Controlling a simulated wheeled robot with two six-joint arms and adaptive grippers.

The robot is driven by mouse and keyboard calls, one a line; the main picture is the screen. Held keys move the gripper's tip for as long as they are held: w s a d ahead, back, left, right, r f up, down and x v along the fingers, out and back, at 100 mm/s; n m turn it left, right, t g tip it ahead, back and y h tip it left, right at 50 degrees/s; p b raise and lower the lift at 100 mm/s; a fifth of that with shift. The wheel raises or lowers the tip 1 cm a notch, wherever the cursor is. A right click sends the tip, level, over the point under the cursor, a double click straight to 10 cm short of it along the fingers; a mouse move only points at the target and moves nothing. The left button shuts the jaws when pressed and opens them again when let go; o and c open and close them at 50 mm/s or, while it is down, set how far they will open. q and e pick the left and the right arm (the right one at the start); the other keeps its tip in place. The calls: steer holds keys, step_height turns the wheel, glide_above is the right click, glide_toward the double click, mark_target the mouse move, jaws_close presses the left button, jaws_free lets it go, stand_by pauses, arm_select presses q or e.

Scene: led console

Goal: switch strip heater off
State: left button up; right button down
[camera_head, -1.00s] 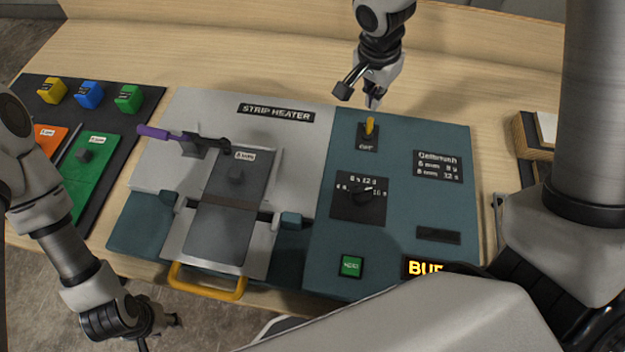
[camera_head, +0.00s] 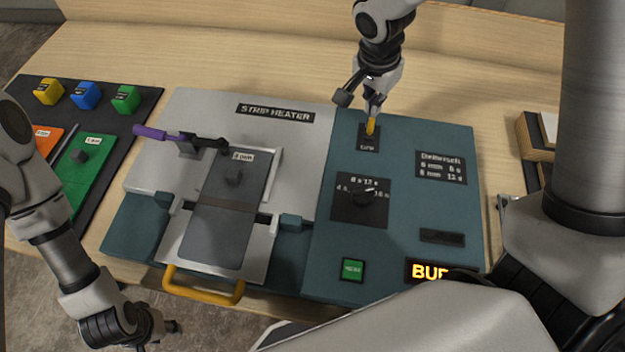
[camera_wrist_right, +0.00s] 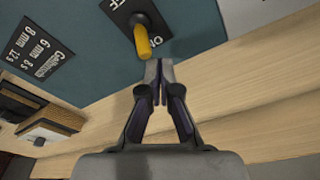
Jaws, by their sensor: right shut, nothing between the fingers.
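The strip heater (camera_head: 330,107) is a grey and teal console with a name plate. Its yellow toggle switch (camera_head: 371,127) stands on a black plate at the top of the teal panel. In the right wrist view the yellow lever (camera_wrist_right: 143,42) sits beside partly visible white lettering. My right gripper (camera_head: 373,104) is shut and empty right behind the lever. In the right wrist view its fingertips (camera_wrist_right: 159,70) are together close to the lever's tip; I cannot tell whether they touch. My left gripper (camera_head: 160,326) hangs at the lower left, away from the switch; its fingers are unclear.
The teal panel also has a black knob (camera_head: 363,195), a green button (camera_head: 352,270) and a lit display (camera_head: 428,271), partly covered by my arm. A purple-handled lever (camera_head: 150,133) and a yellow handle (camera_head: 203,290) are on the left. Coloured blocks (camera_head: 86,95) lie beyond.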

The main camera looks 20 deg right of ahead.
steer(key=shift+s+a, duration=0.1)
steer(key=shift+s, duration=0.1)
steer(key=shift+s+a, duration=0.45)
steer(key=shift+s, duration=0.25)
steer(key=shift+r, duration=0.1)
step_height(320, 180, up, 7)
steer(key=p, duration=0.5)
steer(key=shift+w+d, duration=0.2)
steer(key=shift+w, duration=0.15)
